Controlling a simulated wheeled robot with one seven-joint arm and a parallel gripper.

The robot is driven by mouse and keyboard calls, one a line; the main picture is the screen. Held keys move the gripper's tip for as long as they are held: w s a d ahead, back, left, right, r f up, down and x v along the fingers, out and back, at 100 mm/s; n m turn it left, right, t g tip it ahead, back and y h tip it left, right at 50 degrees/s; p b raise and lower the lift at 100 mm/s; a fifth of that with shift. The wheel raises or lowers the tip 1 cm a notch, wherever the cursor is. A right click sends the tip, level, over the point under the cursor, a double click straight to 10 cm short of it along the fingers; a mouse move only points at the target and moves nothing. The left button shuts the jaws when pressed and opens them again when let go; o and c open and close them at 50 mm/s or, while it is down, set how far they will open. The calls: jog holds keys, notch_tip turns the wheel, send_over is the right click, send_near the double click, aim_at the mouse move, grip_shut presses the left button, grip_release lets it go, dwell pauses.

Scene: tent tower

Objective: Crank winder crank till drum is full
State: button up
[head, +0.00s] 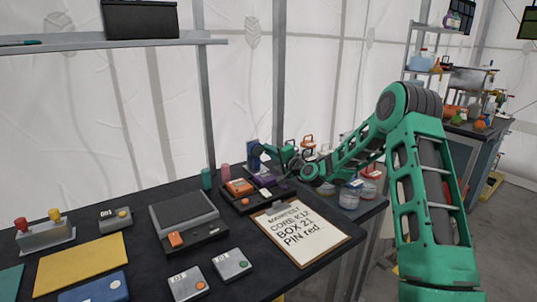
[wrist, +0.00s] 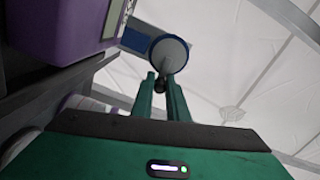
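In the wrist view, the winder's blue body (wrist: 134,40) carries a round grey drum (wrist: 168,54) with a blue rim. How full the drum is cannot be told.
A purple box (wrist: 70,25) is close at the upper left of the wrist view. On the bench are a clipboard (head: 300,234), a dark tray (head: 245,204), a dark grey device (head: 186,219) and small button boxes (head: 187,284). Lidded jars (head: 349,196) stand right of the clipboard.

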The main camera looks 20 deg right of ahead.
jog(key=o, duration=0.4)
jog(key=shift+s, duration=0.1)
jog(key=v, duration=1)
jog(key=shift+s+d+f, duration=0.1)
jog(key=shift+s, duration=0.15)
